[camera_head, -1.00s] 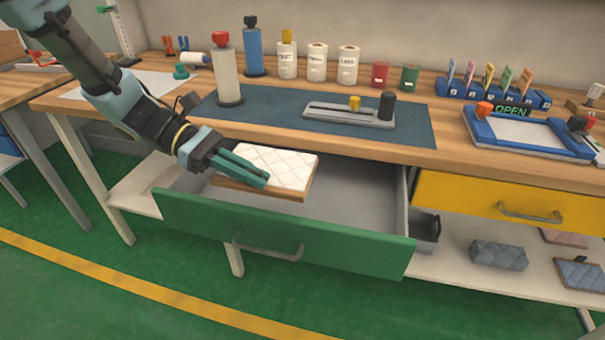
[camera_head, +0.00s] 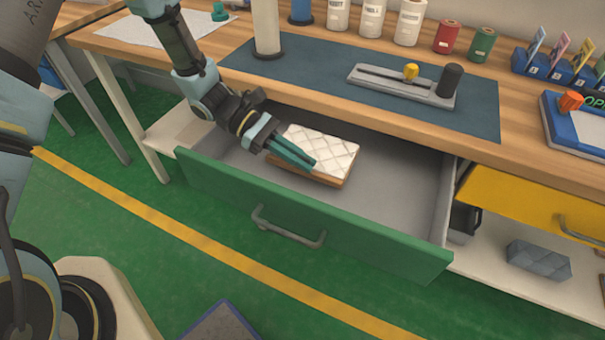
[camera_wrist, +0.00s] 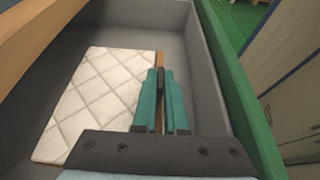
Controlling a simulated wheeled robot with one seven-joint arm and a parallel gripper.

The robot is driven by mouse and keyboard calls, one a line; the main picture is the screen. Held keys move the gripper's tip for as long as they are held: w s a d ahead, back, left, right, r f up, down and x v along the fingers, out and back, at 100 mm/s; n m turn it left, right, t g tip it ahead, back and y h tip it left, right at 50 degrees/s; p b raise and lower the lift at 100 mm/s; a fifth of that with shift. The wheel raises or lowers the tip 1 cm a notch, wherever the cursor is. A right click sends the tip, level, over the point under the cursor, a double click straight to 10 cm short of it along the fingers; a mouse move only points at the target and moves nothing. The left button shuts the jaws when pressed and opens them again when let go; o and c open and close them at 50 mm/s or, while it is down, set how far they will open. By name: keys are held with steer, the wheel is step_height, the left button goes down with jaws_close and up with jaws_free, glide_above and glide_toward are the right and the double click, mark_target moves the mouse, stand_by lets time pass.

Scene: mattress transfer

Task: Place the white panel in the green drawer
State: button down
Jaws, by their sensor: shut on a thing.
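The white quilted panel (camera_head: 322,149) has a brown edge and is in the open green drawer (camera_head: 300,226), toward its left side. My gripper (camera_head: 311,165) is shut on the panel's near edge, with its teal fingers pointing right and down. In the wrist view the panel (camera_wrist: 95,98) lies to the left of the teal fingers (camera_wrist: 161,85), over the grey drawer floor. I cannot tell whether its underside touches the floor. The fingers hide part of its brown edge.
The wooden worktop (camera_head: 395,115) overhangs the drawer's back. A blue mat (camera_head: 330,75) bears a grey slider tool (camera_head: 400,85). A shut yellow drawer (camera_head: 530,205) is at the right. The right part of the green drawer is empty.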

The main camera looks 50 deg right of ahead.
steer(key=shift+f+p, duration=0.35)
steer(key=shift+f, duration=2.8)
steer(key=c, duration=1)
jaws_free()
steer(key=shift+o, duration=0.2)
steer(key=shift+w, duration=0.15)
steer(key=b+v, duration=0.2)
steer(key=v, duration=1)
steer(key=shift+b, duration=0.3)
